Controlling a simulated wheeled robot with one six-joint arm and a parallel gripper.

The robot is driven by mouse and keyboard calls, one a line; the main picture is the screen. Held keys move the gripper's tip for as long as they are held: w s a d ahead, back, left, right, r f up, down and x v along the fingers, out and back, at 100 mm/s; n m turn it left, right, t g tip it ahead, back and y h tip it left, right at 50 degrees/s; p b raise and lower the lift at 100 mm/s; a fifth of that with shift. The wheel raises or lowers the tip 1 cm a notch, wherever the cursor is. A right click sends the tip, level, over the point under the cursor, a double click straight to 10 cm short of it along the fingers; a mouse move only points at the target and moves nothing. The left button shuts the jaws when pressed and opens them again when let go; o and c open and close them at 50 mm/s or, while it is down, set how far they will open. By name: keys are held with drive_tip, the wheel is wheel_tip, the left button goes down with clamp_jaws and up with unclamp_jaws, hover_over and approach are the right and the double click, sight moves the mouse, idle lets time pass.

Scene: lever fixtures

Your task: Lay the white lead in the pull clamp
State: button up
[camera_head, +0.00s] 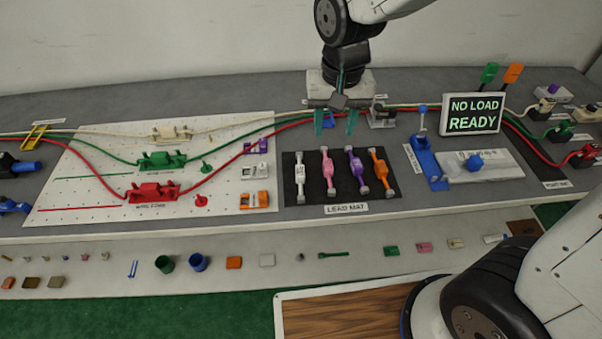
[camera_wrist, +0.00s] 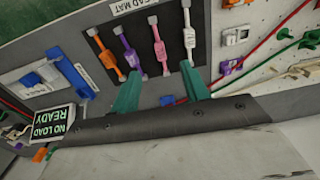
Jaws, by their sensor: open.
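The white lead (camera_head: 300,175) lies at the left end of the dark lead mat (camera_head: 340,201), beside pink, purple and orange leads. It also shows in the wrist view (camera_wrist: 189,38), its upper end cut off by the frame. A blue clamp (camera_head: 428,163) with an upright lever stands right of the mat. I take it for the pull clamp, but its label is too small to read. My gripper (camera_head: 336,120) is open and empty above the bench behind the mat. In the wrist view its green fingers (camera_wrist: 163,88) point toward the mat's back edge, apart from the leads.
A grey plate with a blue knob (camera_head: 474,162) adjoins the clamp. The "NO LOAD READY" sign (camera_head: 473,114) stands behind it. Red, green and cream cables run along the back from the white pegboard (camera_head: 95,185). Bench space in front of the mat is clear.

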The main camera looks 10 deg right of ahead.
hover_over(300, 172)
drive_tip(key=f, duration=0.6)
drive_tip(key=shift+w+d+f, duration=0.2)
drive_tip(key=shift+w+f, duration=0.15)
drive_tip(key=shift+f, duration=0.05)
drive_tip(key=f, duration=0.8)
drive_tip(key=shift+s+a, duration=0.2)
drive_tip(key=shift+s, duration=0.15)
drive_tip(key=shift+r, duration=0.1)
clamp_jaws()
